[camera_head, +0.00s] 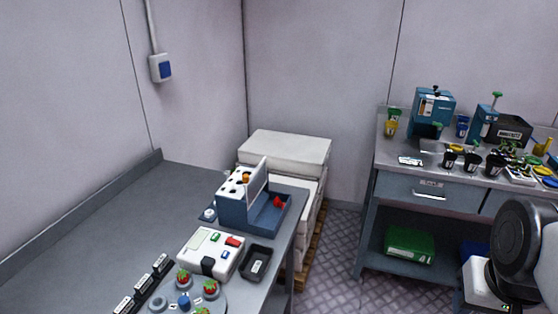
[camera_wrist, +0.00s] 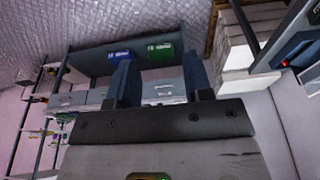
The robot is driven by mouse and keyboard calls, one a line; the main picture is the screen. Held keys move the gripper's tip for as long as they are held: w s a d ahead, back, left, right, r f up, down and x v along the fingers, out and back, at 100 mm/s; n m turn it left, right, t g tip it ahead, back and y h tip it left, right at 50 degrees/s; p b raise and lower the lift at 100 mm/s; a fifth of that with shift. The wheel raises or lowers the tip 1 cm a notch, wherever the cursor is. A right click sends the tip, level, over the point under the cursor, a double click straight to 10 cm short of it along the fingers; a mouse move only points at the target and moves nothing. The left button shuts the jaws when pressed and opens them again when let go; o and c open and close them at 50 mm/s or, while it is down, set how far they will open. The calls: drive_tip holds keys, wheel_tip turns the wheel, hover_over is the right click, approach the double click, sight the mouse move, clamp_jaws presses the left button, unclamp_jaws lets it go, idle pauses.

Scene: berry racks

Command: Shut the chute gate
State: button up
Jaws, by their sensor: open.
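A blue chute unit (camera_head: 233,216) stands at the far right end of the left bench. It has a white top with dark holes and an orange item in one of them. A white upright panel (camera_head: 259,184), which may be the gate, stands between this top and an open blue tray (camera_head: 270,222) holding a red item (camera_head: 279,202). I cannot tell the gate's exact position. In the wrist view my gripper (camera_wrist: 158,60) is open and empty, well away from the unit. A blue part with red at that view's right edge (camera_wrist: 297,46) looks like the unit.
A white box with coloured buttons (camera_head: 211,251), a black tray (camera_head: 257,263) and a round plate with berries (camera_head: 190,300) are on the left bench. White boxes (camera_head: 285,150) are stacked behind. A cluttered workbench (camera_head: 440,196) stands right, with a green bin (camera_head: 408,245) below.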

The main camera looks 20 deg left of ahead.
drive_tip(key=w+a+r, duration=0.5)
drive_tip(key=w+a, duration=0.4)
drive_tip(key=w, duration=0.3)
drive_tip(key=g, duration=0.3)
hover_over(245, 175)
drive_tip(key=shift+d+f, duration=0.2)
drive_tip(key=shift+f, duration=0.35)
drive_tip(key=shift+d+f, duration=0.15)
drive_tip(key=shift+f, duration=0.35)
drive_tip(key=shift+a, duration=0.3)
drive_tip(key=shift+f, duration=0.25)
